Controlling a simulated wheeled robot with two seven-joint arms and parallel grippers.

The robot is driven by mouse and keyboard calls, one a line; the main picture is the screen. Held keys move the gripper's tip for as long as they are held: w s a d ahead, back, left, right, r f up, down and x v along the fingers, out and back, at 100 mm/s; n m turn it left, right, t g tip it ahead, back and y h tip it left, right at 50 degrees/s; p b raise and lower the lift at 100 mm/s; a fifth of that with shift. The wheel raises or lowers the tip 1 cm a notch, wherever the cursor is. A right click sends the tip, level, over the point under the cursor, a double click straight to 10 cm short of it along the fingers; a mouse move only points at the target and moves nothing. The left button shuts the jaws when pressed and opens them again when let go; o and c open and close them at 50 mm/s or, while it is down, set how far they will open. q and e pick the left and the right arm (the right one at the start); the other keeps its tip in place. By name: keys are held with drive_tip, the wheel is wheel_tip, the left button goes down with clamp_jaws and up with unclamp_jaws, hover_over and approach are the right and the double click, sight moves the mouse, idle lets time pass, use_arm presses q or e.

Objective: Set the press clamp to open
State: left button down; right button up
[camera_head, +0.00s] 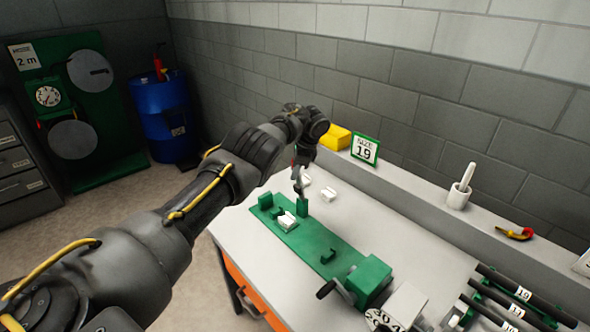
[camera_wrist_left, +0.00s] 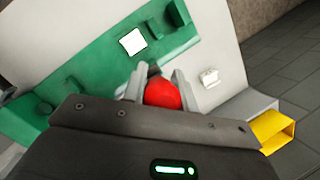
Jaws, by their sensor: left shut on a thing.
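The green press base (camera_head: 313,247) lies along the bench, with upright green blocks and a white block (camera_head: 287,221) on it. My left gripper (camera_head: 299,184) is over the far part of this base, beside a green upright (camera_head: 302,206). In the left wrist view my left gripper (camera_wrist_left: 160,88) is shut on a red knob (camera_wrist_left: 162,95), which sits between its two fingers. The green base (camera_wrist_left: 95,65) and the white block (camera_wrist_left: 133,42) show beyond the fingers. What the knob is joined to is hidden, so the clamp's setting cannot be told. My right gripper is not in view.
A green housing (camera_head: 371,280) with a dark handle stands at the near end. Dark rods lie at right.

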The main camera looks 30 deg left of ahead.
use_arm(q)
drive_tip(key=shift+d, duration=0.1)
drive_tip(key=c, duration=1.1)
unclamp_jaws()
drive_tip(key=shift+w+f, duration=0.1)
drive_tip(key=shift+w, duration=0.05)
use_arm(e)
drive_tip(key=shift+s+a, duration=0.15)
use_arm(q)
drive_tip(key=shift+r, duration=0.2)
drive_tip(key=b+v, duration=0.2)
drive_tip(key=v, duration=0.8)
drive_tip(key=shift+r, duration=0.2)
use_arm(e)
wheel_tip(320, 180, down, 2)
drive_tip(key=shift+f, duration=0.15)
